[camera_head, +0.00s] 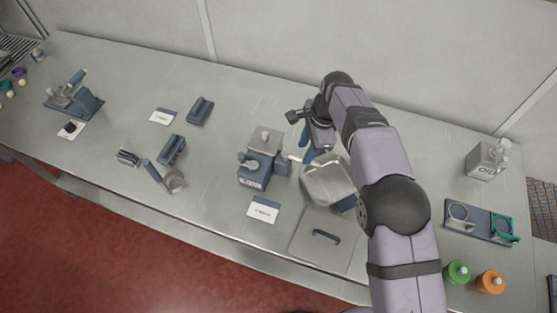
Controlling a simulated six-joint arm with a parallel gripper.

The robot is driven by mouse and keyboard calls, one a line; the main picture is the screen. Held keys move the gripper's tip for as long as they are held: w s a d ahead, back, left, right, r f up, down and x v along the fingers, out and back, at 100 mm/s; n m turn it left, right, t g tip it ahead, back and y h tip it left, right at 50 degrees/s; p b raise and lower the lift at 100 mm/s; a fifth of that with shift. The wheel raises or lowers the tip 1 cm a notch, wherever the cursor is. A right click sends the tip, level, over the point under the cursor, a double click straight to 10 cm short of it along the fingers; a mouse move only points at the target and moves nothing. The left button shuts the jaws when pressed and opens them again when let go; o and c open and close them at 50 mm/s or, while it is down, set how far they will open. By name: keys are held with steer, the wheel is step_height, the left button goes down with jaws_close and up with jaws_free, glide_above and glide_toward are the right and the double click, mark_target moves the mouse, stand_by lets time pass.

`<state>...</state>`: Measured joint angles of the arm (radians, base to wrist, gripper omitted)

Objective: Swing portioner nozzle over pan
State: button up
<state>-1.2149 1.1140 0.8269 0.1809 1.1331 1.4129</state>
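A blue-grey boxy device, which looks like the portioner (254,168), stands mid-table with a lighter box on top. A short pale part, possibly its nozzle (295,157), points right from it towards the pan; whether it is over the pan's rim is unclear. The pale, rounded-square pan (328,182) sits just right of the portioner, partly behind my arm. My gripper (308,122) is beyond the pan, at the end of my arm, close to blue-grey parts behind the pan. Its fingers are too small and covered to read, and no held object can be made out.
A flat grey lid or plate with a dark handle (325,237) lies in front of the pan. An OIL container (484,161), a rack (478,221), and green (457,271) and orange (490,282) jars stand right. A white card (263,209) lies front-centre. Small tools lie left.

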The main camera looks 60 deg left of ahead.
steer(key=shift+r+p, duration=1.45)
steer(key=shift+r, duration=0.7)
steer(key=shift+r, duration=0.1)
steer(key=shift+r+p, duration=0.35)
steer(key=shift+r, duration=3.05)
